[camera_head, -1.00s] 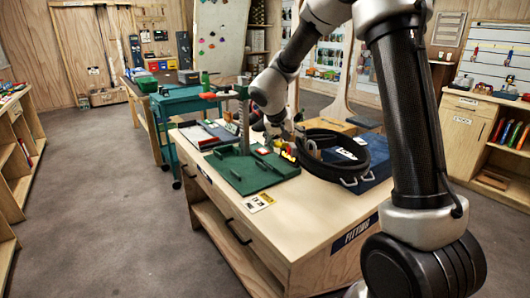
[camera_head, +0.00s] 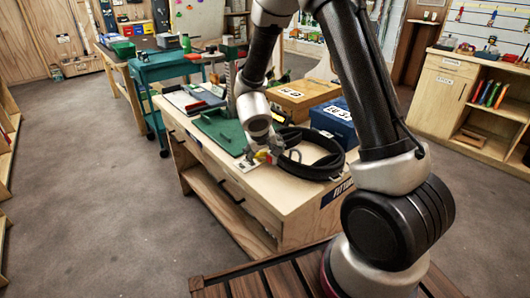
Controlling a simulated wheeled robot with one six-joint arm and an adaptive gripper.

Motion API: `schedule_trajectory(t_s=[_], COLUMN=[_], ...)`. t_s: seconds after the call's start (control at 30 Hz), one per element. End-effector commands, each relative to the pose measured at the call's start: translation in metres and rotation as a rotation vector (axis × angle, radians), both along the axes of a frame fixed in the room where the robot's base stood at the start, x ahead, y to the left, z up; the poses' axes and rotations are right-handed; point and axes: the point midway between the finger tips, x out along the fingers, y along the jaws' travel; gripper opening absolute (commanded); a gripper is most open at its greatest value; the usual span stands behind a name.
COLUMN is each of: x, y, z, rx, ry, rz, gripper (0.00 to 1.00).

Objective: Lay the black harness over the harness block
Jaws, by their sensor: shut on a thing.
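The black harness (camera_head: 324,169) shows as a thick dark loop at the front right of the fitting table (camera_head: 276,197). My gripper (camera_head: 266,156) is at the loop's left side, shut on the harness; its fingertips are small and partly hidden. Behind the loop stands a blue box-like block (camera_head: 335,117) with a white label. A wooden block (camera_head: 304,91) with a white label stands farther back. I cannot tell for certain which of these is the harness block. The loop appears in front of the blue block, and I cannot tell if it touches the table.
A green tray (camera_head: 222,133) with a grey upright post lies left of my gripper. A teal cart (camera_head: 163,72) stands behind left. A shelf cabinet (camera_head: 440,95) is at the right. The left floor is clear.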

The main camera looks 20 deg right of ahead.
Motion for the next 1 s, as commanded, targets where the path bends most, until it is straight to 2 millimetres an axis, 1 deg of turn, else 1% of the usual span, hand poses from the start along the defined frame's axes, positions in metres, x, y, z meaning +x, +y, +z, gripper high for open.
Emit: schedule_trajectory(t_s=[0.07, 0.23, 0.27, 0.3, 0.33, 0.67, 0.77, 0.87, 1.0], x=[0.001, 0.001, 0.0, 0.0, 0.0, 0.0, -0.001, -0.006, -0.019], y=[0.0, 0.0, 0.0, 0.0, 0.0, 0.0, 0.001, 0.005, 0.013], z=[-0.003, -0.003, -0.004, -0.003, -0.003, -0.003, 0.001, 0.012, 0.038], rx=[-0.001, 0.0, 0.001, 0.0, 0.0, 0.0, 0.0, 0.001, 0.002], ry=[-0.002, -0.002, -0.001, -0.001, -0.001, -0.001, -0.003, -0.005, -0.007], rz=[0.001, 0.001, 0.0, -0.001, -0.001, -0.001, 0.0, 0.0, 0.0], gripper=[0.48, 0.48, 0.9, 0.97, 1.0, 1.0, 1.0, 1.0, 1.0])
